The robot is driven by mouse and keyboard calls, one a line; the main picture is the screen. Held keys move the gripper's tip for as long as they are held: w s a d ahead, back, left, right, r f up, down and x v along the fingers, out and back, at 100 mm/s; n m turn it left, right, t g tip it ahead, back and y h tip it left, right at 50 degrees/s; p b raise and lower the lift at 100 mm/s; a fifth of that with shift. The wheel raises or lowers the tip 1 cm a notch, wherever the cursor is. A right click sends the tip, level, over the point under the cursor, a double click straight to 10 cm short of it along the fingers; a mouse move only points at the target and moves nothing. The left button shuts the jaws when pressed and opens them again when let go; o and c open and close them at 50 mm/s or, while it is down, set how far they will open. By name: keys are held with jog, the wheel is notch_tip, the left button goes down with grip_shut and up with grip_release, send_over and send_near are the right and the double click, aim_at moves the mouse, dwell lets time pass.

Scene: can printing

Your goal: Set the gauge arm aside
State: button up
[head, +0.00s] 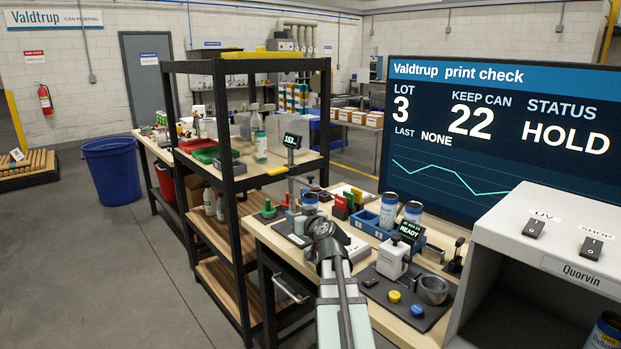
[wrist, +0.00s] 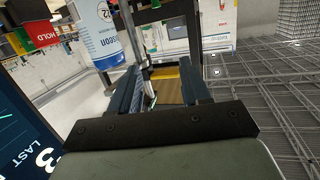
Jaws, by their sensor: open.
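My gripper (wrist: 160,80) is open in the wrist view, its two dark fingers apart. A thin silver upright (wrist: 138,30) shows beyond the left finger; I cannot tell whether it belongs to the gauge arm. In the head view my gripper (head: 322,228) is over the front of the wooden bench, and its fingers are not clear. A white gauge unit (head: 392,258) with a small READY display (head: 410,231) stands right of it on a dark base. I cannot pick out the gauge arm for certain.
Cans (head: 388,211) stand in a blue rack (head: 367,222) at the bench's back. One can (wrist: 101,38) hangs close left of my fingers in the wrist view. A black shelf frame (head: 228,170) stands left.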

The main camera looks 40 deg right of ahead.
aim_at(312, 177)
jog(key=s+d+r+m+t+h, duration=0.1)
jog(key=s+d+r+h, duration=0.25)
jog(key=d+r, duration=0.4)
jog(key=shift+y, duration=0.25)
jog(key=x, duration=1.2)
jog(key=shift+w+d, duration=0.1)
jog(key=shift+w, duration=0.3)
jog(key=shift+r, duration=0.1)
grip_shut()
